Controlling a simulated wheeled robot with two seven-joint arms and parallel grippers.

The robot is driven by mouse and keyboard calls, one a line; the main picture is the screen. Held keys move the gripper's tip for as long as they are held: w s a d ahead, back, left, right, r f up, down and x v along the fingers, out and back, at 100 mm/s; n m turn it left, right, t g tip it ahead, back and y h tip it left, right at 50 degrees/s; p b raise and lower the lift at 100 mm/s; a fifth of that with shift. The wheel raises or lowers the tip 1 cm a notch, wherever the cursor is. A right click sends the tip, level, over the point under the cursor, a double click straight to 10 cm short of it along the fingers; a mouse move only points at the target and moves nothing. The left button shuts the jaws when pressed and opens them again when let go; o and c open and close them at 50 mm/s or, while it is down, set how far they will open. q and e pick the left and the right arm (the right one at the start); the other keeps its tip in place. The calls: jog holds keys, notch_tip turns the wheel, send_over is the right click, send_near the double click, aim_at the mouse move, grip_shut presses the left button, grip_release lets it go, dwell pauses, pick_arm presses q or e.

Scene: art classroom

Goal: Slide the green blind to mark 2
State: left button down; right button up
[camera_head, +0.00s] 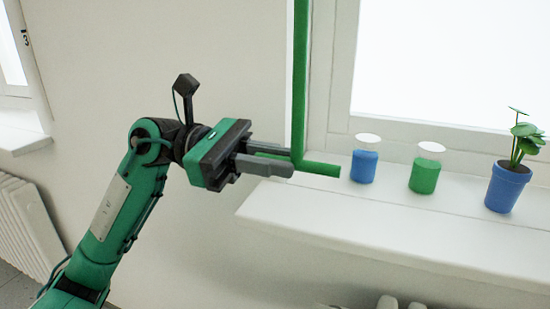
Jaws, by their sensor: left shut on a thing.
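The green blind's upright rod (299,80) runs down beside the window frame. A green horizontal handle (321,169) is at its foot, above the left end of the sill. My left gripper (278,164) comes in from the left and is shut on the handle at its left part. The handle's right end sticks out past the fingers. A mark "3" (26,38) shows on the far-left window frame. Mark 2 is not in view. My right gripper is not in view.
On the white window sill (400,225) stand a blue jar (364,167), a green jar (425,176) and a blue pot (506,188) with a green plant. A white radiator (25,225) is at the lower left. Bare wall lies between the windows.

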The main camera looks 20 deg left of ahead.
pick_arm(q)
jog(key=shift+s, duration=0.1)
jog(key=c, duration=1.4)
grip_release()
jog(key=shift+a, duration=0.1)
jog(key=shift+a, duration=0.4)
jog(key=a, duration=1.2)
jog(key=shift+w+a, duration=0.25)
jog(key=shift+a, duration=0.15)
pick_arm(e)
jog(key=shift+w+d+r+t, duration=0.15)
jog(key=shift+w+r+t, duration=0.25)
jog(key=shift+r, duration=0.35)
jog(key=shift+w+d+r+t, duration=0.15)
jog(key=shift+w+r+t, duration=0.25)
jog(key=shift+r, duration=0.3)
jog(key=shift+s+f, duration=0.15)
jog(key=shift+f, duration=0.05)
